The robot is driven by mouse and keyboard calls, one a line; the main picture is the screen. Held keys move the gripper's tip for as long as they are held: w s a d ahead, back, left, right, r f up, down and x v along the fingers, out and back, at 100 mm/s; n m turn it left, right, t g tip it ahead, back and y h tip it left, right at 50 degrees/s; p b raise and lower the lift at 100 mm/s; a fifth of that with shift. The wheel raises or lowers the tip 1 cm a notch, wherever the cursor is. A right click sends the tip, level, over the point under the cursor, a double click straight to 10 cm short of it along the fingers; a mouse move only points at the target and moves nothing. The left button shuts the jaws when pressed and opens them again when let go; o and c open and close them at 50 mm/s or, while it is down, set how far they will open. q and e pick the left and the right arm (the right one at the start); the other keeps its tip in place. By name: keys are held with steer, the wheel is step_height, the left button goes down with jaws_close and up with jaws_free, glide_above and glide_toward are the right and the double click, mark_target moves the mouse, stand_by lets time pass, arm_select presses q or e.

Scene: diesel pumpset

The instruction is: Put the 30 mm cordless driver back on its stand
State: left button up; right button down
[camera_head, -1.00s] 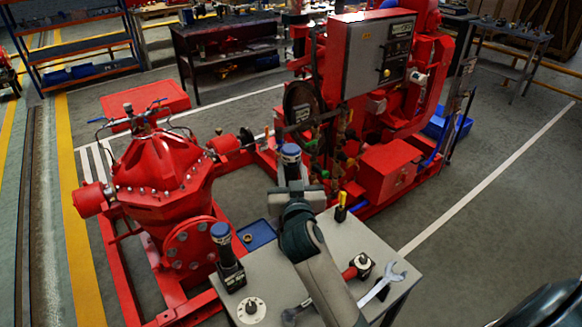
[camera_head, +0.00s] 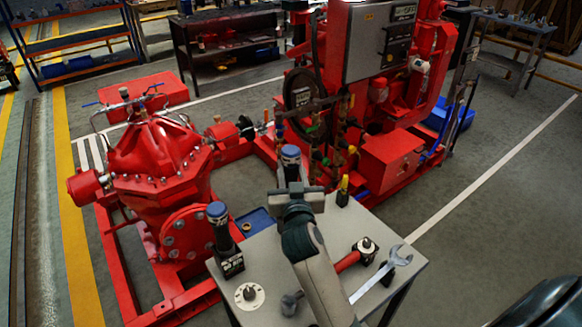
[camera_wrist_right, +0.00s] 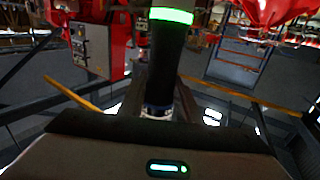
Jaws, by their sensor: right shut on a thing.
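My right gripper (camera_head: 294,190) is shut on a dark cordless driver with a blue end (camera_head: 290,155), held roughly upright above the far part of the grey bench (camera_head: 300,228). In the right wrist view the held driver (camera_wrist_right: 165,50) is a black cylinder with a glowing green ring, between the fingers. A similar blue-topped driver (camera_head: 217,213) stands upright in a black labelled stand (camera_head: 230,262) at the bench's left. I cannot read the size of either driver. An empty stand for the held one cannot be made out. My left gripper is not in view.
On the bench are a white dial-like disc (camera_head: 249,295), a red-handled tool (camera_head: 350,258), a steel spanner (camera_head: 385,270), a yellow-topped item (camera_head: 343,188) and a blue tray (camera_head: 255,222). The red pump (camera_head: 155,165) and red engine set (camera_head: 395,150) stand just behind.

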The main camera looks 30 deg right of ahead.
steer(key=shift+f+b, duration=1.7)
steer(key=shift+f, duration=0.8)
steer(key=shift+f+b, duration=0.6)
steer(key=shift+f, duration=0.35)
stand_by(0.4)
steer(key=c, duration=1.2)
jaws_free()
steer(key=shift+f, duration=0.15)
